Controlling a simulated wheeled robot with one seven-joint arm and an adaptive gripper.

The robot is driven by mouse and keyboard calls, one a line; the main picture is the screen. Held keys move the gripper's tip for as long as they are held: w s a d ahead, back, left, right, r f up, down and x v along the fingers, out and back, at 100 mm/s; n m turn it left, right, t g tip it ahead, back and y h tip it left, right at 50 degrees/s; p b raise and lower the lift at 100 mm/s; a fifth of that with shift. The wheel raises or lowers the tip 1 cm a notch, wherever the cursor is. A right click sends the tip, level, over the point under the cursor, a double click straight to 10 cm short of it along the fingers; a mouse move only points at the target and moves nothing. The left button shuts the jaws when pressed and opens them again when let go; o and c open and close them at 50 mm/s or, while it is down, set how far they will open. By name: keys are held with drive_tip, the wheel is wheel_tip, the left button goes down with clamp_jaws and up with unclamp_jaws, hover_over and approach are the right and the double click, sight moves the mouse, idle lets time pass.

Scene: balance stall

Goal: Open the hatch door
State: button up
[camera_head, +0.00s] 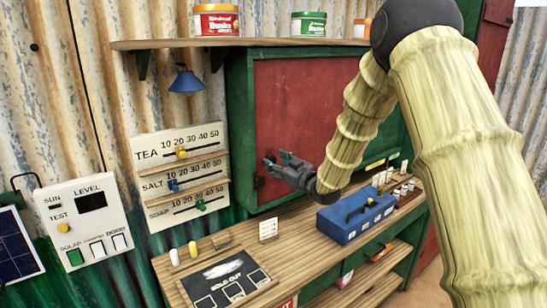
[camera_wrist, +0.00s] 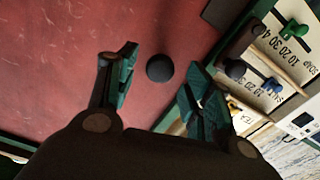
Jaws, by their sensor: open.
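The hatch door is a flat red panel (camera_head: 300,95) set in a green frame (camera_head: 238,110) on the wall, and it looks closed. In the wrist view the red door (camera_wrist: 60,60) fills the upper left. A dark round knob (camera_wrist: 160,68) on it shows between my open fingers, with no contact visible. My gripper (camera_head: 277,160) is open and empty in front of the door's lower left part. In the head view the gripper hides the knob, and my arm covers the door's right side.
A slider board (camera_head: 181,165) marked TEA, SALT and SOAP hangs left of the door. A shelf (camera_head: 160,43) with tubs runs above.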

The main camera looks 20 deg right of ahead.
drive_tip(key=shift+p+x, duration=0.35)
drive_tip(key=shift+x, duration=0.95)
drive_tip(key=shift+w, duration=0.1)
clamp_jaws()
